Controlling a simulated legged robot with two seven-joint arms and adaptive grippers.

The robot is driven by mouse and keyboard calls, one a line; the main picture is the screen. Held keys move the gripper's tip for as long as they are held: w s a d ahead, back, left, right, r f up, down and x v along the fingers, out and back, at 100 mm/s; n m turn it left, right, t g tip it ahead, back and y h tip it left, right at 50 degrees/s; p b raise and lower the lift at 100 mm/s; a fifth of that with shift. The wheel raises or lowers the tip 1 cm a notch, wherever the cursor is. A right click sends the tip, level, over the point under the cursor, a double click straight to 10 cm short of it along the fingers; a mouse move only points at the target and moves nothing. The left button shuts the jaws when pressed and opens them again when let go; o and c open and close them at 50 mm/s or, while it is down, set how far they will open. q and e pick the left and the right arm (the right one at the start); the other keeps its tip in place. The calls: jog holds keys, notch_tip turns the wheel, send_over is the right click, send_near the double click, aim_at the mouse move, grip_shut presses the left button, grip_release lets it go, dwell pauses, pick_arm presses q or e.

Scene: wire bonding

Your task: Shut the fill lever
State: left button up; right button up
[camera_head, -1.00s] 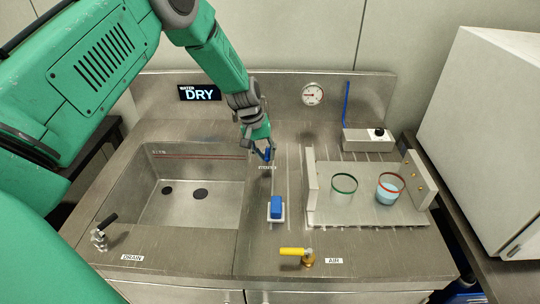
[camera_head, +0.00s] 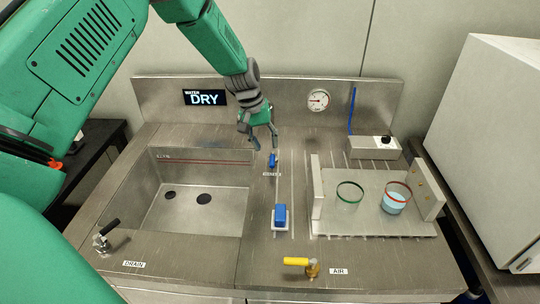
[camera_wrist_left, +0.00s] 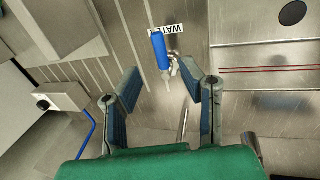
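The fill lever (camera_head: 272,160) is a small blue handle beside the WATER label, right of the sink. In the left wrist view its blue handle (camera_wrist_left: 160,48) lies beside the label, with a metal fitting at its lower end. My left gripper (camera_head: 266,146) is just behind the lever in the head view, fingers spread and empty. In the left wrist view the open fingers (camera_wrist_left: 160,80) stand on either side of the fitting, and the handle extends beyond the fingertips. I see no clear contact. My right gripper is not in view.
A steel sink (camera_head: 242,200) lies left, with a black-handled drain valve (camera_head: 104,238). A blue block (camera_head: 281,213) sits in front of the lever. A yellow air lever (camera_head: 296,262) is near the front edge. Two beakers stand in a metal holder (camera_head: 378,226) at right. A display reads DRY.

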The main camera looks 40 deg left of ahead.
pick_arm(q)
jog(key=v, duration=0.5)
jog(key=shift+a, duration=0.45)
jog(key=shift+d+r, duration=0.1)
jog(key=shift+d, duration=0.1)
